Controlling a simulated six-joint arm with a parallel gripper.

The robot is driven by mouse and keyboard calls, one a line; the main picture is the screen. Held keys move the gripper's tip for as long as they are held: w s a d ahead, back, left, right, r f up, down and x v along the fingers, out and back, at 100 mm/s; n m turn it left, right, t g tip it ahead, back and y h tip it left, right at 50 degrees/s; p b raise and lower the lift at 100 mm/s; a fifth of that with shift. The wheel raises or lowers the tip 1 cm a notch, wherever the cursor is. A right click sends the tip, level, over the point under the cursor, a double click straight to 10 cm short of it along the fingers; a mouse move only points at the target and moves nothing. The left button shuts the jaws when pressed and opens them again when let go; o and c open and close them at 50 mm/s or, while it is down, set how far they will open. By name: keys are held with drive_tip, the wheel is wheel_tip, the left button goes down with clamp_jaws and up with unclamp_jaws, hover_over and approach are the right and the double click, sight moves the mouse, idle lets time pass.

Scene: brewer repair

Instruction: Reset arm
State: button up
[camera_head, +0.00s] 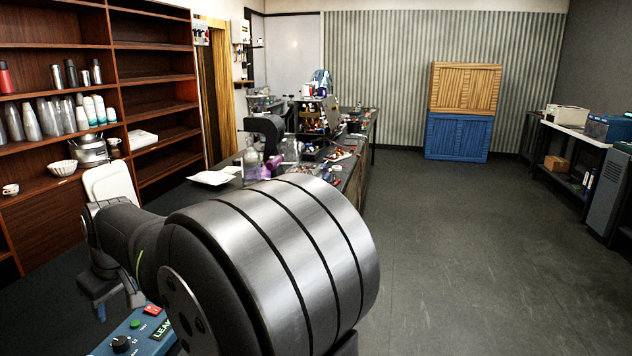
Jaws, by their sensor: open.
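A large part of my own arm (275,265), dark grey with a grooved metal band, fills the lower middle of the head view. It reaches toward the left and hides part of the floor and the near end of the workbench. I cannot make out my gripper or its fingers in this view. A dark, curved shape (265,130) stands over the workbench; I cannot tell what it is.
The cluttered workbench (352,180) runs away behind my arm. Wooden shelves (150,63) with cups stand left. Crates (460,136) stand at the back. The right floor is clear.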

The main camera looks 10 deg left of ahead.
sight(119, 341)
drive_tip(key=x, duration=1.5)
drive_tip(key=shift+f, duration=0.1)
drive_tip(key=shift+r+m+t, duration=0.25)
drive_tip(key=shift+m+t, duration=0.05)
drive_tip(key=shift+m, duration=0.2)
drive_tip(key=shift+s+a+m+t+h, duration=0.1)
drive_tip(key=shift+m+t+h, duration=0.15)
drive_tip(key=shift+m, duration=0.75)
drive_tip(key=shift+s+m+t+h, duration=0.15)
drive_tip(key=shift+m+t, duration=0.2)
drive_tip(key=shift+m, duration=0.65)
drive_tip(key=shift+a+m+t+h, duration=0.1)
drive_tip(key=shift+m+t+h, duration=0.4)
drive_tip(key=shift+m, duration=1.1)
drive_tip(key=v, duration=0.5)
drive_tip(key=shift+r, duration=0.35)
drive_tip(key=x, duration=0.6)
drive_tip(key=shift+s, duration=0.1)
drive_tip(key=shift+r+n, duration=0.15)
drive_tip(key=shift+n, duration=0.45)
drive_tip(key=shift+d+n+g+y, duration=0.1)
drive_tip(key=shift+n+g+y, duration=0.25)
drive_tip(key=shift+n, duration=0.55)
drive_tip(key=shift+d+n+g+y, duration=0.15)
drive_tip(key=shift+n+g+y, duration=0.2)
drive_tip(key=shift+n, duration=0.55)
